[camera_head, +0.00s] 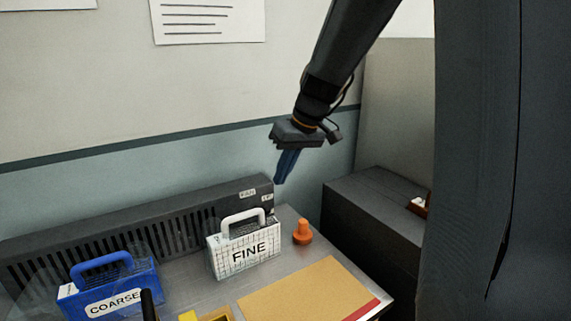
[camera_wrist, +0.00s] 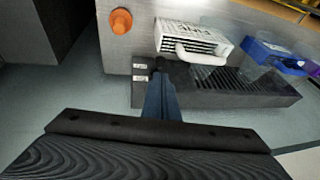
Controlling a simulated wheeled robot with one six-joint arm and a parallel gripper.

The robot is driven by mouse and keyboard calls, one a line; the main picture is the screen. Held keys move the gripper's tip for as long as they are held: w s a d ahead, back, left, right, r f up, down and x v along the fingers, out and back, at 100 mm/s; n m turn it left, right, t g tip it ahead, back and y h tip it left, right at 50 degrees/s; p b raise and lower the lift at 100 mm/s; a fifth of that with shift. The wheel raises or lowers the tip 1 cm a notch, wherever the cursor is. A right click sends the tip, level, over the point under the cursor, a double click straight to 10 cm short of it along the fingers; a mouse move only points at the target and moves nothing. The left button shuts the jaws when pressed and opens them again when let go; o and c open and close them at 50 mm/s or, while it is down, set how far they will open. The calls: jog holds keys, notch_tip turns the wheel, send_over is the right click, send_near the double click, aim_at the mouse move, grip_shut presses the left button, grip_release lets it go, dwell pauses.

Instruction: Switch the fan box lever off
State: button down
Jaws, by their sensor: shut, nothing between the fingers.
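The fan box (camera_head: 200,206) is a long dark grey slotted box along the back of the metal bench. It has small white labels at its right end, one reading FAN (camera_head: 247,193). In the wrist view the fan box (camera_wrist: 235,98) runs to the right, with the two labels at its near left end. My gripper (camera_head: 279,181) points down, its blue fingers shut and empty, at the labelled end of the fan box. In the wrist view the fingertips (camera_wrist: 160,78) overlap that end. A small dark knob (camera_wrist: 160,62) just past them may be the lever; its position and any contact are unclear.
A white FINE module (camera_head: 245,250) with a handle stands close in front of the fan box. A blue COARSE module (camera_head: 110,290) stands further left. An orange knob-shaped piece (camera_head: 302,233) stands to the right. A tan board (camera_head: 305,292) lies in front. A dark cabinet (camera_head: 360,215) stands at right.

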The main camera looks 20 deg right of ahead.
aim_at(269, 211)
jog(key=p+x, duration=0.2)
jog(key=x, duration=0.6)
jog(key=shift+w+a+f, duration=0.1)
jog(key=shift+a+f, duration=0.05)
jog(key=shift+f, duration=0.25)
jog(key=shift+s+f+b, duration=0.5)
jog(key=shift+f+b, duration=0.15)
jog(key=shift+b, duration=0.35)
jog(key=shift+r, duration=0.25)
